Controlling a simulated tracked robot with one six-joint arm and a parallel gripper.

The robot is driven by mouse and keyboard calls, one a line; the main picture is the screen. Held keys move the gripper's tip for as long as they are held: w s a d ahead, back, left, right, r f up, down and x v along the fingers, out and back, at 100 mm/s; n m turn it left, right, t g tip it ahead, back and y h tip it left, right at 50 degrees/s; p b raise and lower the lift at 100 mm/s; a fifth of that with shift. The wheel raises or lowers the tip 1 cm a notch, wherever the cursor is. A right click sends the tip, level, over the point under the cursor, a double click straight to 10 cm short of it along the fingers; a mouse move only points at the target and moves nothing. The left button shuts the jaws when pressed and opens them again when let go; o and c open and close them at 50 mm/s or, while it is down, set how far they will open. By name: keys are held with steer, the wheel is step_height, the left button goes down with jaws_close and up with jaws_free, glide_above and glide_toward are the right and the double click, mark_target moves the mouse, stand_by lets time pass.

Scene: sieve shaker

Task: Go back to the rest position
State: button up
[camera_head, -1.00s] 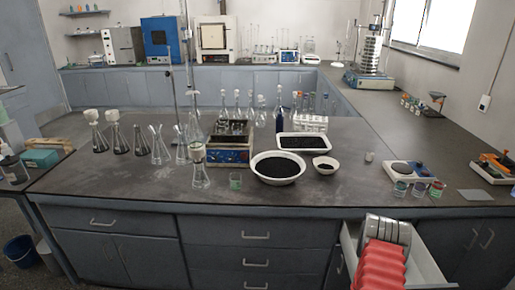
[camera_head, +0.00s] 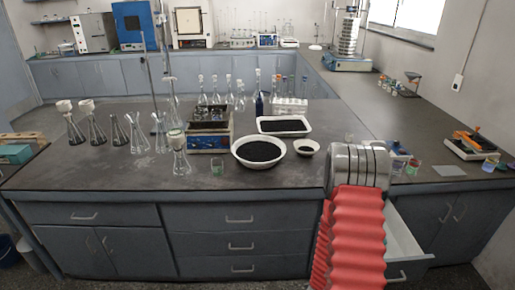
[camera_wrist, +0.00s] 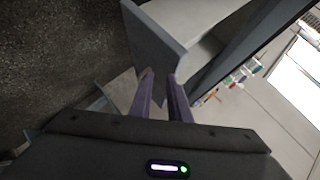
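My gripper shows in the wrist view, its two purple fingers (camera_wrist: 160,78) apart with a gap between them. I see nothing held in the gap. Beyond the fingertips is a grey drawer front (camera_wrist: 155,45), with a pale drawer interior (camera_wrist: 200,40) beside it. In the head view the gripper itself is hidden. My arm, with red ribbed and silver ringed parts, rises at lower right. It covers part of the open white drawer (camera_head: 402,240) that sticks out from the bench.
The dark bench top (camera_head: 90,175) carries several flasks (camera_head: 117,130), a white bowl of black grains (camera_head: 259,152), a black-filled tray (camera_head: 283,126) and a small beaker (camera_head: 217,168). A sieve shaker (camera_head: 347,45) stands at the back. The floor shows in the wrist view (camera_wrist: 60,60).

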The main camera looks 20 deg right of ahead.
steer(key=w+a+r+n+t+y, duration=0.35)
steer(key=w+a+r+n, duration=0.25)
steer(key=w+a+r, duration=0.5)
steer(key=w+a+r+n+y, duration=0.3)
steer(key=a+r+n+y, duration=0.25)
steer(key=a+r, duration=0.5)
steer(key=s+a+r+n+y, duration=0.2)
steer(key=s+a+r+n, duration=0.4)
steer(key=a+r+n, duration=0.3)
steer(key=s+a+r+n+g, duration=0.1)
steer(key=s+a+r+n, duration=0.1)
steer(key=s, duration=0.4)
steer(key=s+a+r+n, duration=0.3)
steer(key=s+r, duration=0.1)
steer(key=s, duration=0.3)
steer(key=shift+s+a+g, duration=0.25)
steer(key=shift+s+g, duration=0.05)
steer(key=shift+g, duration=0.05)
steer(key=shift+d, duration=0.1)
